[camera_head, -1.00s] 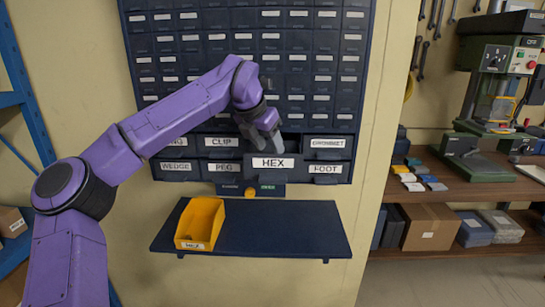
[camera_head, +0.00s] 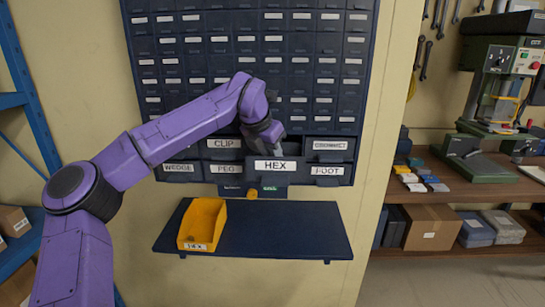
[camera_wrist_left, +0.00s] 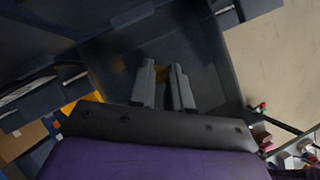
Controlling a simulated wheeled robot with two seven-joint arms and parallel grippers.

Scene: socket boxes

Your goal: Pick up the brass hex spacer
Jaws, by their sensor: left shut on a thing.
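The drawer labelled HEX (camera_head: 275,166) stands pulled out from the bottom of the cabinet. My left gripper (camera_head: 276,156) reaches down into it from above, and its fingertips are hidden behind the drawer front. In the left wrist view the two grey fingers (camera_wrist_left: 165,80) point into the dark drawer, close together. My right gripper is not in view.
A yellow bin (camera_head: 203,222) stands on the left part of a dark shelf (camera_head: 285,230) below the drawers. The rest of that shelf is clear. Drawers labelled CLIP, PEG and FOOT (camera_head: 328,171) surround the HEX drawer. A workbench (camera_head: 490,185) stands at the right.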

